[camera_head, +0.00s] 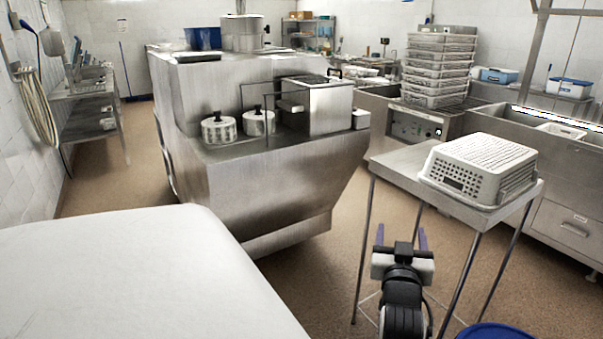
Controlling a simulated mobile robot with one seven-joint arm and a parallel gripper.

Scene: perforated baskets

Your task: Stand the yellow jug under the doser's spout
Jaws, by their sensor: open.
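My gripper (401,238) is at the lower right, its two purple fingers apart and pointing away from me. It is open, with nothing visible between the fingers. It shows in front of the legs of a small metal table (398,160). I see no yellow jug in this view. I cannot make out a doser or its spout either.
An overturned perforated white basket (480,165) sits on the small table. A steel block (240,175) with two pots stands at centre. A white surface (130,280) fills the lower left. Stacked baskets (437,68) stand behind. A blue round thing (494,331) shows at the bottom edge.

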